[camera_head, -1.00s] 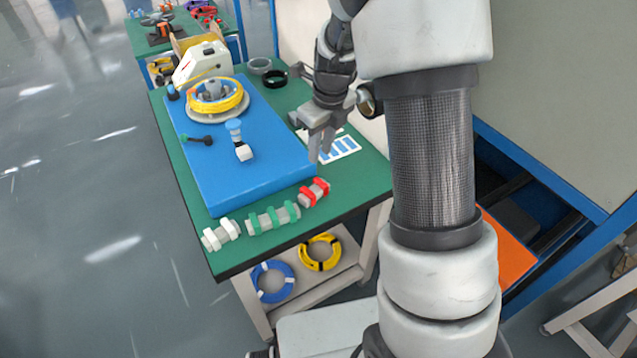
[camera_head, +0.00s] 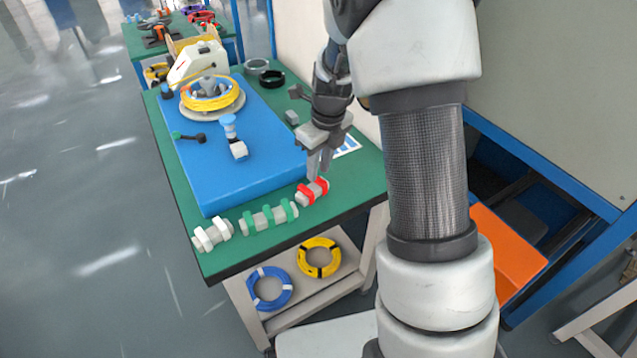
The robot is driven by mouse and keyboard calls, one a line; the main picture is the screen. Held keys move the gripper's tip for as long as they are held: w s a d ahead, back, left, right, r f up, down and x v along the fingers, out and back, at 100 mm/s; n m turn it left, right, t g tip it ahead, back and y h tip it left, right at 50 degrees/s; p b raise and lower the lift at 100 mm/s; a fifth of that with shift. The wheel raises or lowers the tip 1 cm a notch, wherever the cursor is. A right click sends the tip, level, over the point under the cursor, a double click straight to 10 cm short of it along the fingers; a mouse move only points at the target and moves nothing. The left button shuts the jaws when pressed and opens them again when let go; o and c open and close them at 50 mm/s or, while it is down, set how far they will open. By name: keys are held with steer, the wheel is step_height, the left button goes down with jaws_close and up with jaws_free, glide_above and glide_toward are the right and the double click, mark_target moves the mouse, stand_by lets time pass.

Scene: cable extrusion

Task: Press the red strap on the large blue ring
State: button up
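The red strap (camera_head: 305,194) is one of two red bands on a small grey holder at the front right of the green table. My gripper (camera_head: 317,174) points down just above that holder, with its two fingers slightly apart and nothing visible between them. Whether the fingertips touch the red strap I cannot tell. A blue ring (camera_head: 258,300) with white bands lies on the shelf below the tabletop, and no red strap shows on it. On the blue platform a yellow coil (camera_head: 207,104) sits on a round grey base.
A holder with green straps (camera_head: 268,218) and one with white straps (camera_head: 212,236) stand along the table's front edge. The blue platform (camera_head: 245,180) fills most of the table. A yellow ring (camera_head: 335,262) lies beside the blue one.

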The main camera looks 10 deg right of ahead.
steer(key=shift+f+b, duration=0.55)
steer(key=shift+f, duration=0.65)
steer(key=shift+r+p, duration=0.2)
steer(key=shift+p, duration=0.25)
stand_by(0.3)
steer(key=c, duration=0.6)
step_height(320, 180, up, 8)
steer(key=p, duration=0.7)
steer(key=shift+p, duration=0.3)
